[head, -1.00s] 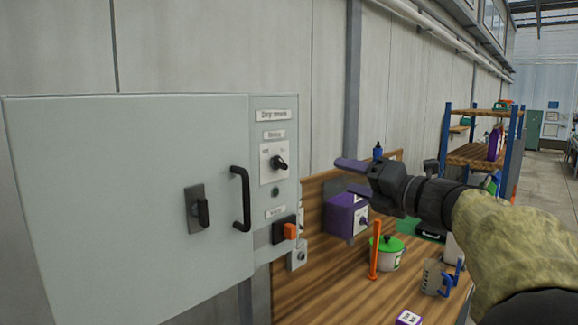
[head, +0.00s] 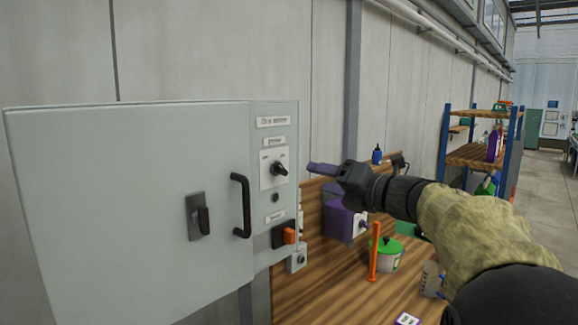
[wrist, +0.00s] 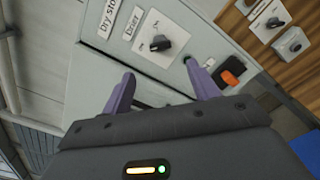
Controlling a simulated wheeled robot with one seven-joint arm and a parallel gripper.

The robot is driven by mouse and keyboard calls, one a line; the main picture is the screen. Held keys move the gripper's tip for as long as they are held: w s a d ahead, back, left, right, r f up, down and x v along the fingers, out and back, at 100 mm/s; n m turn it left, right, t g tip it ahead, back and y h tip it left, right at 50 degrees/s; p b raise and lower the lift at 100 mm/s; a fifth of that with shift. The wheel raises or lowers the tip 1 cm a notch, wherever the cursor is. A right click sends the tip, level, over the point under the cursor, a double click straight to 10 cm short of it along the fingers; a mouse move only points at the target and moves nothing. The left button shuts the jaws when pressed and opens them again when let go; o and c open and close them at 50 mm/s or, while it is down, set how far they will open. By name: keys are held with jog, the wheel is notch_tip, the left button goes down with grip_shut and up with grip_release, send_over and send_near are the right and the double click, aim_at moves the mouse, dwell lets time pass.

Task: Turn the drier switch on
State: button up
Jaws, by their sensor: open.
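The drier switch (head: 279,169) is a black rotary knob on a white plate, on the right-hand strip of the grey cabinet (head: 130,190). A label above it reads "Drier" in the wrist view, where the knob (wrist: 160,43) lies ahead of the fingers. I cannot tell surely which mark it points to. My gripper (head: 314,168) is open and empty, with purple fingers, just right of the switch in the head view. In the wrist view its fingertips (wrist: 158,74) are spread, with the knob beyond the gap, apart from them.
A dark lamp (head: 275,198) and an orange switch (head: 289,236) sit below the drier switch. The cabinet door has a black handle (head: 241,205) and a latch (head: 199,216). A wooden bench (head: 340,290) with a green-lidded pot (head: 387,254) stands at the right.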

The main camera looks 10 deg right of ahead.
aim_at(284, 169)
jog(key=p+x, duration=0.3)
jog(key=x, duration=0.8)
jog(key=shift+c, duration=0.4)
jog(key=c, duration=0.9)
